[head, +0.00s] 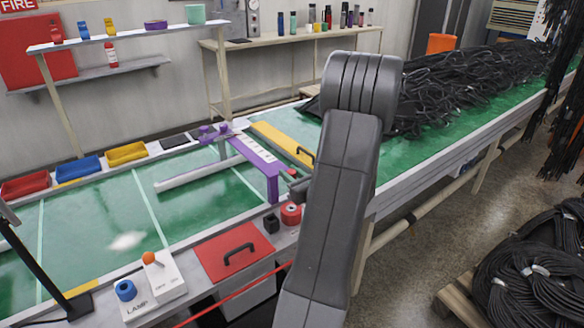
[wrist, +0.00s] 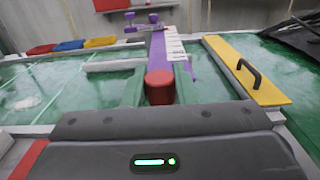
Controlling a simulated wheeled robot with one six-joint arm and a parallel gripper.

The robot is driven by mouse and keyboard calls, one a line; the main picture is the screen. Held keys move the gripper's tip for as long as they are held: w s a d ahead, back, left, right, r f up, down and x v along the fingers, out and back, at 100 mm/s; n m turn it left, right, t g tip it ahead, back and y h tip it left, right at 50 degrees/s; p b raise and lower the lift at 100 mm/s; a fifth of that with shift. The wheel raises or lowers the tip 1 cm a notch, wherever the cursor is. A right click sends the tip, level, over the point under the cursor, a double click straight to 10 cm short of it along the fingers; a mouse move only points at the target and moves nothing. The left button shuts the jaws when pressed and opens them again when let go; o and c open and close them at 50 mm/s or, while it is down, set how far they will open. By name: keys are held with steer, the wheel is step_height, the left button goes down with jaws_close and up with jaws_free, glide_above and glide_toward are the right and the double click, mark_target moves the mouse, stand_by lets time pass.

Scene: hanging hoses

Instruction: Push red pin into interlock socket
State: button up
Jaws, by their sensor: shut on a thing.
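In the wrist view a red cylinder, the red pin (wrist: 159,88), sits between the two green fingers of my gripper (wrist: 160,92), which is shut on it. Beyond the pin is the near end of a purple fixture (wrist: 160,48) with a white scale. In the head view the purple fixture (head: 255,155) stands on the green table, and my gripper (head: 296,183) shows only partly at its near right end, mostly hidden by my arm. A small red bit of the pin (head: 291,172) shows there. I cannot make out the interlock socket, or whether the pin touches the fixture.
A yellow plate with a black handle (head: 283,142) lies right of the fixture. A red round part (head: 291,213), a black block (head: 271,223) and a red handled panel (head: 235,252) are at the near edge. Black hoses (head: 450,85) pile up at the back right.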

steer(key=shift+f+b, duration=0.2)
steer(key=shift+b, duration=0.15)
steer(key=b, duration=0.5)
glide_above(292, 204)
steer(key=s, duration=0.2)
step_height(292, 204, down, 6)
steer(key=shift+w+a+r, duration=0.1)
steer(key=shift+a+r, duration=0.05)
steer(key=shift+r, duration=0.1)
steer(key=shift+f+b, duration=2.6)
steer(key=shift+b, duration=0.2)
stand_by(1.3)
steer(key=o, duration=1)
steer(key=shift+o, duration=0.2)
steer(key=v, duration=1.4)
